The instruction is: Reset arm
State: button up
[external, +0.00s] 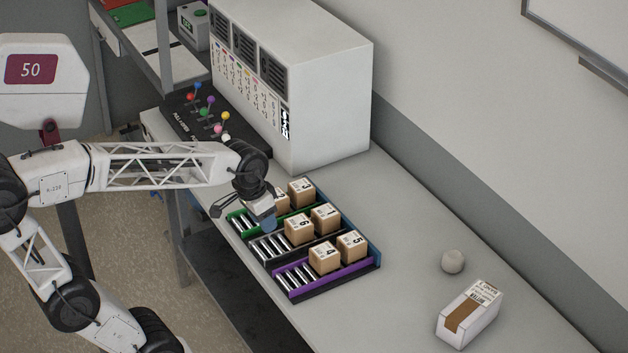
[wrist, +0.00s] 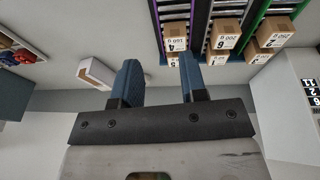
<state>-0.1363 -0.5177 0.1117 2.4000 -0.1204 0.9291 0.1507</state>
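My gripper (external: 268,218) hangs from my arm at the left end of the box rack, over the green lane. In the wrist view its two blue fingers (wrist: 160,82) stand apart with nothing between them, so it is open. The rack has green, grey and purple roller lanes (external: 298,281). Numbered brown boxes stand on it: box 6 (external: 298,229), box 1 (external: 325,217), box 4 (external: 323,257), box 5 (external: 352,246) and box 3 (external: 301,191). Box 2 (external: 281,200) is partly hidden behind my gripper.
A large white machine (external: 320,100) stands at the back, with a black panel of coloured levers (external: 205,115) beside it. A white carton (external: 468,314) and a round beige object (external: 453,261) sit at the right. The table (external: 400,225) between rack and carton is clear.

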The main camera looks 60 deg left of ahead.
jog(key=s+d+f, duration=0.2)
jog(key=s+d, duration=0.1)
jog(key=s, duration=0.4)
jog(key=shift+s+d+f+m+y, duration=0.25)
jog(key=shift+s+d+m+y, duration=0.05)
jog(key=shift+d+m, duration=0.1)
